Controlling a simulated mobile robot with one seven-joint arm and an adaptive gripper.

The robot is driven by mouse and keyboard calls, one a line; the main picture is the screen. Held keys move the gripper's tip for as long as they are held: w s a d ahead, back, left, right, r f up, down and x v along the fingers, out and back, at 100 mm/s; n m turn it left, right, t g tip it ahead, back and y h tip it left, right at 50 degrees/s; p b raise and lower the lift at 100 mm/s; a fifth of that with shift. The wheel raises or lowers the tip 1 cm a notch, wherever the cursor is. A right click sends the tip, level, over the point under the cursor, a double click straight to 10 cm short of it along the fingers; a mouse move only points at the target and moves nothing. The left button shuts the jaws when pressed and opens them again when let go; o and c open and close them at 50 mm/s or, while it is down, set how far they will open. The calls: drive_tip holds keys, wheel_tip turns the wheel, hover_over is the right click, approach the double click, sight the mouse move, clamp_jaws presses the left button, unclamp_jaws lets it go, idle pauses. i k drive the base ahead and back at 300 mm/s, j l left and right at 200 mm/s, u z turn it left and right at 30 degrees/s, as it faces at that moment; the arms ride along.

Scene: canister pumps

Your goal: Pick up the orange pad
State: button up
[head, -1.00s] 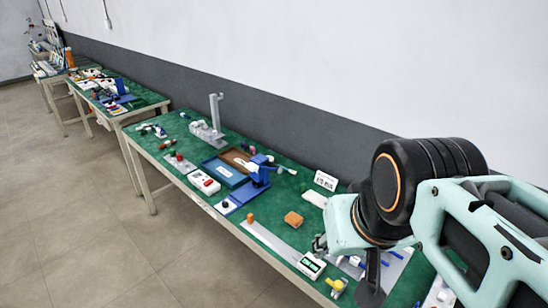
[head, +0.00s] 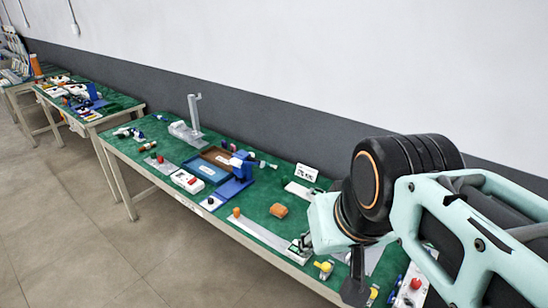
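The orange pad (head: 279,210) is a small orange-brown block lying flat on the green top of the nearest table (head: 258,190), right of the middle. My gripper (head: 355,291) hangs at the lower right, over the near right part of the table. Only a dark finger-like part of it shows below my pale green wrist; the rest is hidden behind my arm. It is to the right of the pad and nearer to the camera, apart from it. Whether it is open or shut does not show.
A grey strip with a small orange cylinder (head: 236,212) lies left of the pad. A blue fixture (head: 235,180), a white sign (head: 306,172) and a white plate (head: 301,190) stand around it. A yellow-topped part (head: 324,268) is near my gripper. Green tabletop around the pad is clear.

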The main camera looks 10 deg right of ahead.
sight(279, 211)
drive_tip(key=i+j+z, duration=0.45)
drive_tip(key=i+j, duration=0.25)
drive_tip(key=j, duration=0.15)
drive_tip(key=i+j+z, duration=0.25)
drive_tip(key=j, duration=0.25)
drive_tip(key=i, duration=0.1)
